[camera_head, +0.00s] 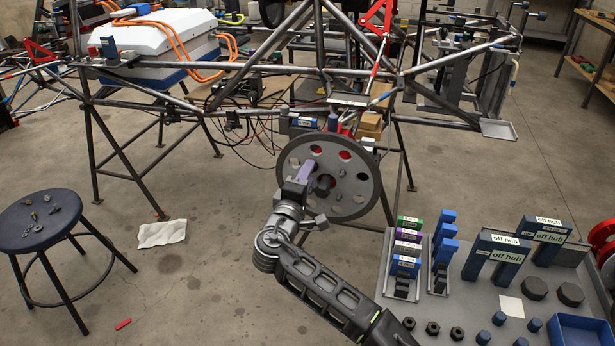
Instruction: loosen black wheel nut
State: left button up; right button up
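A large grey wheel disc (356,193) with round holes stands upright at the chassis corner; red shows through some holes. Its dark hub (326,183) protrudes at the centre. I cannot make out a black wheel nut on it. My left gripper (297,183) is in front of the disc, left of the hub, and hides part of it. A purple piece (305,171) shows at its tip, possibly a tool it holds; the fingers are too small to read. Several black nuts (432,328) lie on the grey bench (470,300). My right gripper is not in view.
The bench holds green, purple and blue labelled blocks (405,265), "off hub" stands (497,250), dark discs (534,288) and a blue bin (580,331). A round stool (70,213) with small parts stands left. A white cloth (162,233) lies on the floor.

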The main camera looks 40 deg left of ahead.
pick_arm(q)
jog(key=shift+x, duration=0.95)
grip_shut()
jog(key=shift+f, duration=0.2)
dwell(0.9)
